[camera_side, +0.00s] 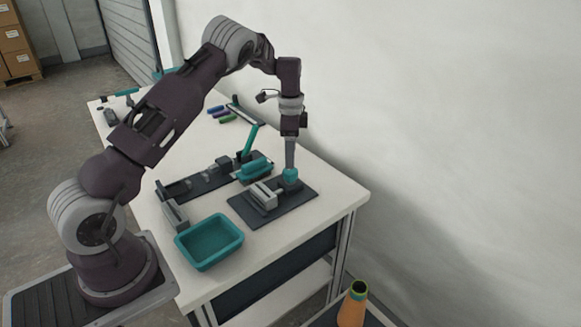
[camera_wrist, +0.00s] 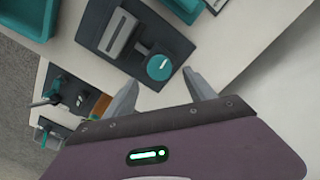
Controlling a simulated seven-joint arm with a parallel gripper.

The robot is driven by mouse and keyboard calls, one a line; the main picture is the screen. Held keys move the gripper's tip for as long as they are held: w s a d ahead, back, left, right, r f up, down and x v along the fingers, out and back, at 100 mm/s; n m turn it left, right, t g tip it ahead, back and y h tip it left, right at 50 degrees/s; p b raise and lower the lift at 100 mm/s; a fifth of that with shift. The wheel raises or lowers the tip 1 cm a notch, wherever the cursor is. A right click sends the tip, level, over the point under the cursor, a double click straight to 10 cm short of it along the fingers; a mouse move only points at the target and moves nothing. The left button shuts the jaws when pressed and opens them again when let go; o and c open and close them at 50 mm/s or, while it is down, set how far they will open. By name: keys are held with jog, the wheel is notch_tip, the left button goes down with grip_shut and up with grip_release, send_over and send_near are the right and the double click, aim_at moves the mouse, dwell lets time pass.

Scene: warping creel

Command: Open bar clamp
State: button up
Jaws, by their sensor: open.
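A dark base plate (camera_side: 302,197) lies near the table's right end. It carries a grey slotted block (camera_side: 264,195) and a round teal knob (camera_side: 291,174). I cannot tell whether this fixture or the lever fixture beside it is the bar clamp. My gripper (camera_side: 290,168) points down over the knob. In the wrist view my gripper (camera_wrist: 162,92) is open, with its two fingers apart and nothing between the tips. The knob (camera_wrist: 159,67) shows just beyond the tips, and the grey block (camera_wrist: 118,35) lies to its left. Contact with the knob cannot be told.
A teal bin (camera_side: 209,242) stands at the table's front edge. A long dark rail fixture (camera_side: 205,181) lies left of the plate, with a raised teal lever (camera_side: 250,139) and a teal block (camera_side: 256,172). Several small coloured pieces lie farther back. An orange cone (camera_side: 353,307) stands below the table.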

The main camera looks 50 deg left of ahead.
aim_at(290, 176)
notch_tip(290, 176, down, 5)
jog(key=shift+f, duration=0.15)
jog(key=shift+c, duration=0.2)
jog(key=c, duration=1.3)
